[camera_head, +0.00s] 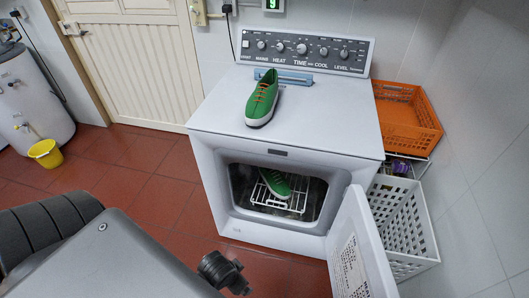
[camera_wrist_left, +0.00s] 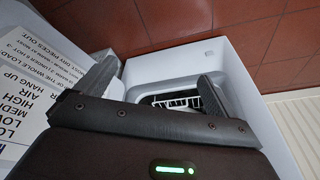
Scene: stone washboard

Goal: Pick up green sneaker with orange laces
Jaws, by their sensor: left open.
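A green sneaker with orange laces (camera_head: 262,98) lies on top of the white dryer (camera_head: 330,115), its white-edged toe toward the front. A second green sneaker (camera_head: 276,183) is inside the open dryer, on a white wire rack (camera_head: 292,200); the opening's upper edge hides part of it. In the left wrist view, my left gripper (camera_wrist_left: 158,75) is open and empty, its two fingers spread before the dryer opening. The white rack (camera_wrist_left: 178,102) shows between them; no sneaker is visible there. My right gripper is not in view.
The dryer door (camera_head: 355,250) hangs open at the front right. An orange crate (camera_head: 410,128) and a white basket (camera_head: 405,238) stand right of the dryer. A yellow bucket (camera_head: 45,153) is at the far left. Tiled floor left of the dryer is clear.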

